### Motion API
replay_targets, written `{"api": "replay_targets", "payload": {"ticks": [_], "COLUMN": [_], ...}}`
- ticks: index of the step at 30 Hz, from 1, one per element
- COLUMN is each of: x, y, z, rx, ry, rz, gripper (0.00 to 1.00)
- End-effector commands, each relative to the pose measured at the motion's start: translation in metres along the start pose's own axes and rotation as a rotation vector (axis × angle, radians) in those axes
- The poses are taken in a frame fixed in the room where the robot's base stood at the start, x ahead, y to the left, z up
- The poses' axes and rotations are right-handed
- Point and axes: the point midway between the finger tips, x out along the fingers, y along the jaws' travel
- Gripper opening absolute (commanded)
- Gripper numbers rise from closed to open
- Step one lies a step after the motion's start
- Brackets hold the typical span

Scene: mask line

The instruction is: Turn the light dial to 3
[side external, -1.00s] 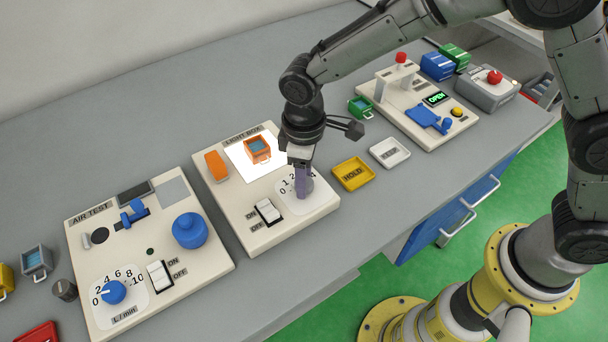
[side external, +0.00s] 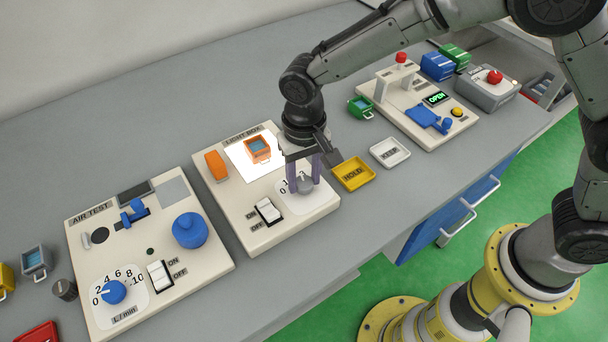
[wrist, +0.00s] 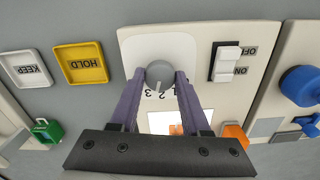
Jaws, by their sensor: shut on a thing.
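The light dial is a grey round knob (side external: 305,184) on a white scale plate at the right front of the light box panel (side external: 240,210). In the wrist view the dial (wrist: 160,74) sits between my two purple fingers. My gripper (side external: 305,187) points down over the dial, shut on it with one finger on each side. The numbers 1, 2 and 3 show on the plate between the fingers in the wrist view; the other marks are hidden. The dial's mark seems to face these numbers, but its exact setting is hard to read.
The light box screen (side external: 240,160) glows white with an orange container (side external: 257,149) on it. A rocker switch (side external: 268,210) stands left of the dial. The yellow HOLD tray (side external: 353,174) and white KEEP tray (side external: 390,152) lie to the right.

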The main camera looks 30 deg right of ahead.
Motion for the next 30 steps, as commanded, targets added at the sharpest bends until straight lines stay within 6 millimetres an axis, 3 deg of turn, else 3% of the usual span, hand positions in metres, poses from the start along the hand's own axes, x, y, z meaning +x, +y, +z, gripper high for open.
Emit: {"api": "replay_targets", "payload": {"ticks": [12,29,30], "x": [-0.0021,-0.0022,-0.0022], "y": [-0.0006,-0.0005,-0.0005], "z": [-0.0015,-0.0016,-0.0016], "rx": [0.204,0.236,0.236], "ry": [0.004,0.005,0.005], "rz": [-0.004,-0.004,-0.004], "gripper": [0.0,0.0,0.48]}}
